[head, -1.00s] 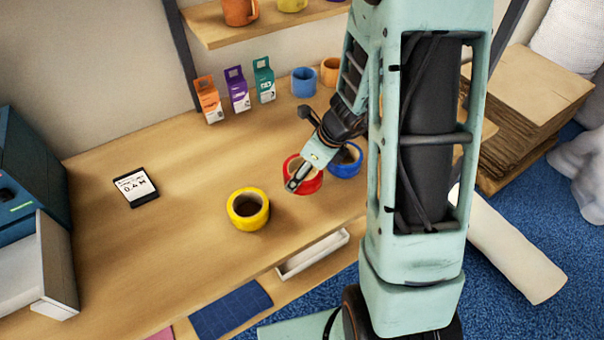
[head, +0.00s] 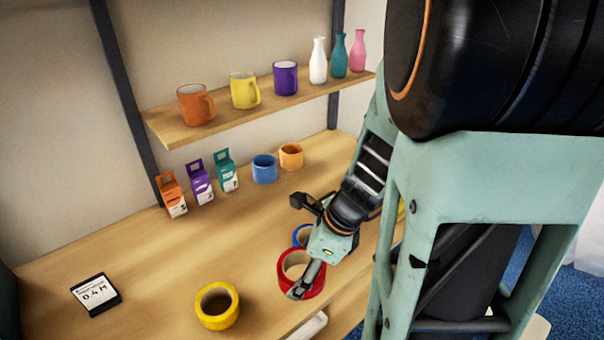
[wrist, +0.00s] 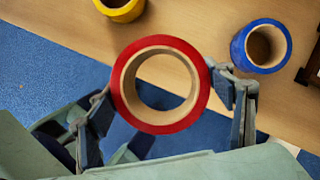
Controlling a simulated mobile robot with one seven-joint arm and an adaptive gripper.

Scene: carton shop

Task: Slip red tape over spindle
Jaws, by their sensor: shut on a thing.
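The red tape (head: 284,276) is a ring with a cardboard core. My gripper (head: 304,282) is shut on it and holds it above the table. In the wrist view the red tape (wrist: 119,88) faces the camera between the two fingers of my gripper (wrist: 165,92), which press its outer sides. Its hole is empty, with blue floor showing through. I cannot make out the spindle. A dark brown piece (wrist: 311,66), cut off at the right edge of the wrist view, may be part of it; I cannot tell.
A blue tape roll (wrist: 240,50) and a yellow tape roll (head: 218,318) stand on the table (head: 150,275). Small cartons (head: 200,184), a light blue roll (head: 264,170) and an orange roll (head: 291,157) line the back, below a shelf of mugs and bottles. The table's middle is clear.

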